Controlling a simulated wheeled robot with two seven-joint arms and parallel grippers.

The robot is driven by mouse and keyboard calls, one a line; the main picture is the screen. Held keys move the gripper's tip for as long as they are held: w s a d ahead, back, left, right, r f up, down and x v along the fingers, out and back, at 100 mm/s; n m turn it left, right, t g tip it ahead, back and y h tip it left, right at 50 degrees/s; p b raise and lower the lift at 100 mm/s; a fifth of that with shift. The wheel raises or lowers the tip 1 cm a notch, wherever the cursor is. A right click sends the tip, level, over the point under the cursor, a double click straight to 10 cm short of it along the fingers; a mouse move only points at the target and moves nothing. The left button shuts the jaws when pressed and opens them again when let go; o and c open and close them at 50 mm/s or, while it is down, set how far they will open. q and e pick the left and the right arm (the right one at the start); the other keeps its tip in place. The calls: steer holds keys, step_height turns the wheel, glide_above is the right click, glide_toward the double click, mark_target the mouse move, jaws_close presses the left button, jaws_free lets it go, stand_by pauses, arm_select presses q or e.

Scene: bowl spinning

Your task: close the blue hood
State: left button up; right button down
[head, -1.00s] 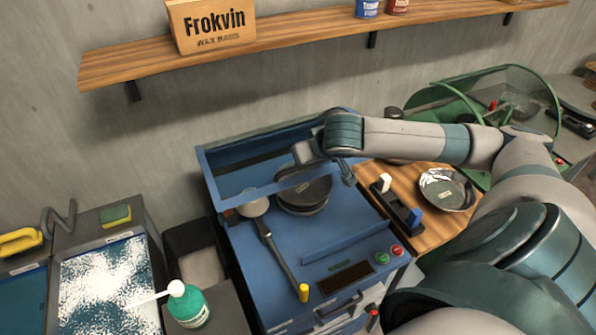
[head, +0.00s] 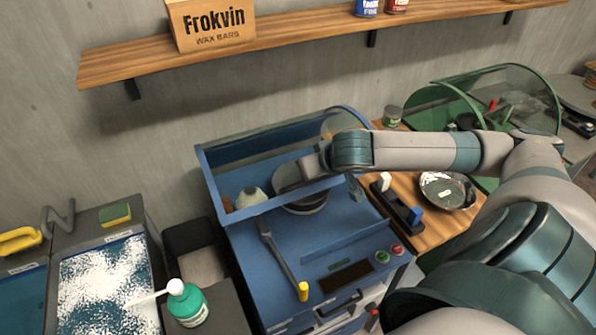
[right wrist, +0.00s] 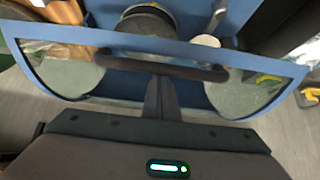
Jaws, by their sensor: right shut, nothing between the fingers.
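The blue hood (head: 285,198) is a blue frame with clear panels on the back of the blue machine (head: 340,225). It is partly lowered, its front bar above the deck. My right gripper (right wrist: 161,95) comes in from the right in the head view; its fingertips are hard to make out there. In the right wrist view its shut, empty fingers reach a dark bar along the hood's edge (right wrist: 262,62); I cannot tell whether they touch it. A dark round bowl (head: 305,205) sits on the machine under the hood. My left gripper is in neither view.
A wooden shelf (head: 290,40) runs above. A green hooded machine (head: 520,95) stands at the right, a green bottle (head: 187,304) at the front left.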

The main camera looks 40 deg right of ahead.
steer(key=shift+s+a+f+b, duration=0.25)
steer(key=shift+s+f, duration=0.4)
steer(key=shift+s, duration=0.2)
steer(key=shift+s+a+f+b, duration=0.15)
steer(key=shift+s+f+b, duration=0.1)
steer(key=shift+s+f, duration=0.5)
steer(key=shift+r, duration=0.15)
steer(key=shift+s, duration=0.1)
steer(key=shift+s+a+f+b, duration=0.2)
steer(key=shift+s+f+b, duration=0.2)
steer(key=shift+s+f, duration=0.4)
steer(key=shift+s+a+f+b, duration=0.15)
steer(key=shift+s+f+b, duration=0.2)
steer(key=shift+s+f, duration=0.4)
steer(key=shift+w+r+p, duration=0.2)
steer(key=shift+r+p, duration=0.1)
